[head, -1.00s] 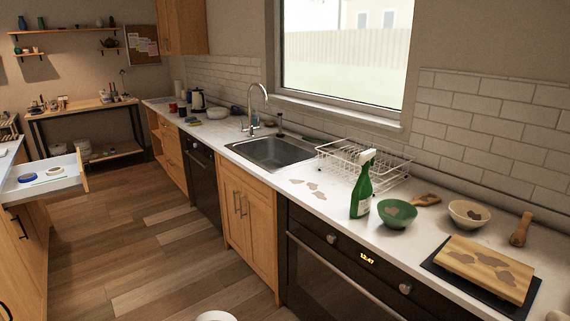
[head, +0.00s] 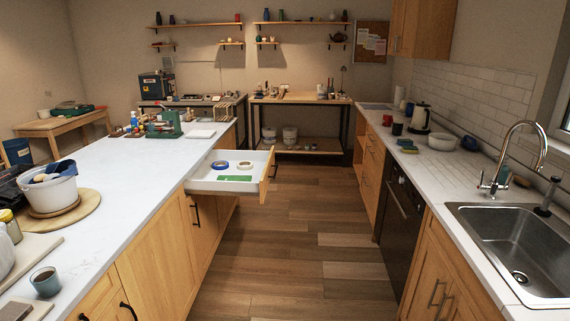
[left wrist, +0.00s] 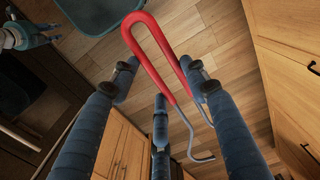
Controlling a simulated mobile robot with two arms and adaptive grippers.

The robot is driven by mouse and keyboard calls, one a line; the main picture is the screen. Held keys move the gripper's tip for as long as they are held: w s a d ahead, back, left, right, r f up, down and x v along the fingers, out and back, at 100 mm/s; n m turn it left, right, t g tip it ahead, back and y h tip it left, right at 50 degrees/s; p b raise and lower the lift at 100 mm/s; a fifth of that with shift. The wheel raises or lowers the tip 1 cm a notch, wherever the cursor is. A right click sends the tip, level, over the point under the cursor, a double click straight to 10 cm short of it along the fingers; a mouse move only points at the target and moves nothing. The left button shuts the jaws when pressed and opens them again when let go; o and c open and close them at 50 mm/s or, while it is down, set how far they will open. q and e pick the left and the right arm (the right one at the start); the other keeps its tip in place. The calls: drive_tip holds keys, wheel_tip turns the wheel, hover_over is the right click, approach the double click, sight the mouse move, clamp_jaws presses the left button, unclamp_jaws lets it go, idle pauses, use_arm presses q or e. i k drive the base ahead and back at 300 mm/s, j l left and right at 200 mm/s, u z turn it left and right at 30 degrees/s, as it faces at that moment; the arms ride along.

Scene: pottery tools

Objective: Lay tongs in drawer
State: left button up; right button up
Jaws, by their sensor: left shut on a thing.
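The tongs (left wrist: 145,48) have a red U-shaped handle and thin metal ends, one of them hooked. My left gripper (left wrist: 163,82) is shut on them in the left wrist view and holds them above the wooden floor. The drawer (head: 267,175) stands pulled out of the white-topped counter in the middle of the head view. A blue tape roll (head: 220,164), a pale tape roll (head: 245,165) and a flat green piece (head: 235,178) lie in it. A hand-like gripper (left wrist: 30,35), seemingly my right one, shows at the upper left of the left wrist view; its opening is unclear.
The white counter (head: 130,190) runs along the left with a bucket (head: 52,193) and a cup (head: 45,281) on it. The sink counter (head: 437,172) is on the right. The floor (head: 300,240) between them is clear.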

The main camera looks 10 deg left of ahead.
sight(228, 173)
drive_tip(key=i+u, duration=0.15)
drive_tip(key=i, duration=0.55)
drive_tip(key=i+u, duration=0.15)
drive_tip(key=i, duration=0.55)
drive_tip(key=i+l+u, duration=0.15)
drive_tip(key=i, duration=0.55)
drive_tip(key=i+u, duration=0.15)
drive_tip(key=i, duration=0.9)
drive_tip(key=i+l+u, duration=0.15)
drive_tip(key=i, duration=0.9)
